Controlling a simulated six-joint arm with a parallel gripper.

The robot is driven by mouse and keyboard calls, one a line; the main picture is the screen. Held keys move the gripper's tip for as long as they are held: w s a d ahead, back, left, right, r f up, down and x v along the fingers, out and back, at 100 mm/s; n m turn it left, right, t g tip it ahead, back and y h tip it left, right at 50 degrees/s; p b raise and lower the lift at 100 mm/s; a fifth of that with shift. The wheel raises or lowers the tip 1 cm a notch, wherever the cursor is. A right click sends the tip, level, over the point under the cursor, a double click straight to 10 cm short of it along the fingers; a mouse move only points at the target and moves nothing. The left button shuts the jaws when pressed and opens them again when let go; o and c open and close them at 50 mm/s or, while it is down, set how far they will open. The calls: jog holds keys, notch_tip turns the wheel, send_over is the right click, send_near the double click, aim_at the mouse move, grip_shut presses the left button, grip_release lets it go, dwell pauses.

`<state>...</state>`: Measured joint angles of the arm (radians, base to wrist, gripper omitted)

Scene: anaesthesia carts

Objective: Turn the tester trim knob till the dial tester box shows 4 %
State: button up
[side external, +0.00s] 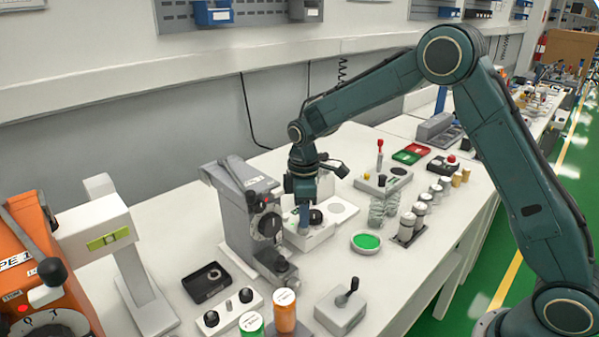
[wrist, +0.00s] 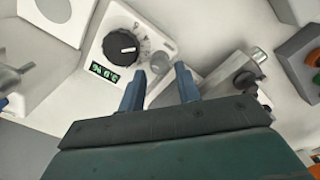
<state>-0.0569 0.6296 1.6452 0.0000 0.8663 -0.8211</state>
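The dial tester box (wrist: 98,49) is white, with a large black knob (wrist: 120,47) bearing a white pointer line, printed scale marks, and a small grey round knob (wrist: 161,66). I cannot tell for sure which knob is the trim knob. Its green-lit display (wrist: 104,71) appears upside down with a % sign; its digits are too small to read surely. In the side external view the box (side external: 308,238) stands on the bench. My gripper (wrist: 160,78) is open and points down over the box, its fingertips either side of the grey knob, with no visible contact.
A grey dial device (side external: 238,215) stands close left of the box. A black tray (side external: 208,282) and a joystick box (side external: 342,308) lie in front.

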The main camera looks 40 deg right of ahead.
aim_at(317, 234)
jog(key=shift+f, duration=1.3)
jog(key=c, duration=0.7)
jog(key=shift+m, duration=0.5)
jog(key=o, duration=0.7)
